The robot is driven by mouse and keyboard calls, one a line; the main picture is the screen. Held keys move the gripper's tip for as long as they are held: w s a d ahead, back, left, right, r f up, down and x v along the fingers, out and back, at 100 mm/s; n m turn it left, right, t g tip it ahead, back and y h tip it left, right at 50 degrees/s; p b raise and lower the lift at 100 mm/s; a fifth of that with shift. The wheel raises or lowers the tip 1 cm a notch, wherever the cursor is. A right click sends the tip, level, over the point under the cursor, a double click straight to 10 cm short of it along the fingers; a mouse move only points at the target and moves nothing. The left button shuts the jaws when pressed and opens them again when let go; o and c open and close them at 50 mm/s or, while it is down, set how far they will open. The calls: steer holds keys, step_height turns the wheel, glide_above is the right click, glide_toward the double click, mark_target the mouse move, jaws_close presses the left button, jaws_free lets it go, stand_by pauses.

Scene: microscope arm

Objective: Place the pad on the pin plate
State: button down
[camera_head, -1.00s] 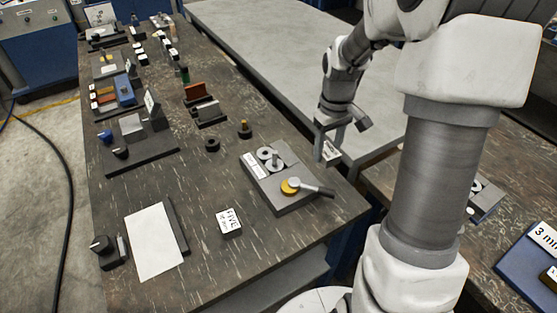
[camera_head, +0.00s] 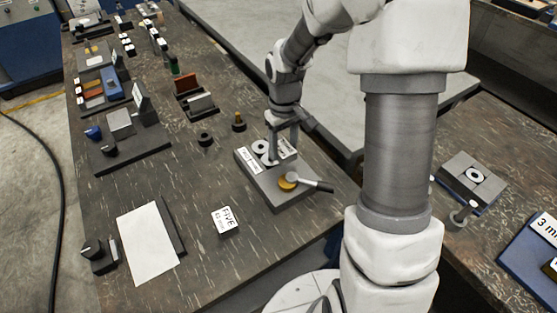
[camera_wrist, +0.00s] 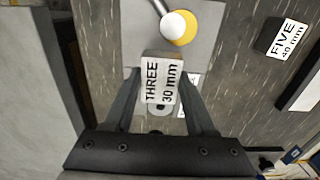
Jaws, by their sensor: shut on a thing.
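My gripper (camera_head: 284,150) is shut on a pad (camera_wrist: 160,82) whose white label reads "THREE 30 mm". The gripper is over the back part of a grey plate (camera_head: 262,187) on the dark bench. I take this plate for the pin plate. It carries ring-shaped pieces (camera_head: 260,147), a white label (camera_head: 249,160) and a yellow disc (camera_head: 288,183) with a lever at the front. In the wrist view, the plate (camera_wrist: 138,28) lies beneath the pad. The pad and fingers hide part of the plate, and I cannot tell whether the pad touches it.
A block marked "FIVE" (camera_head: 225,221) stands in front of the plate. A black knob with a yellow base (camera_head: 239,122) and a dark ring (camera_head: 205,139) are behind left. Another grey plate (camera_head: 471,181) sits on the right bench. The bench between block and plate is clear.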

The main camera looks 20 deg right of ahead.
mark_target(279, 168)
steer(key=shift+w+a+f, duration=0.2)
steer(key=shift+a+f, duration=0.15)
steer(key=shift+a, duration=0.3)
steer(key=shift+f+b, duration=0.35)
steer(key=shift+f, duration=1.6)
steer(key=shift+f, duration=0.1)
steer(key=shift+f, duration=0.15)
steer(key=shift+c, duration=1.1)
jaws_free()
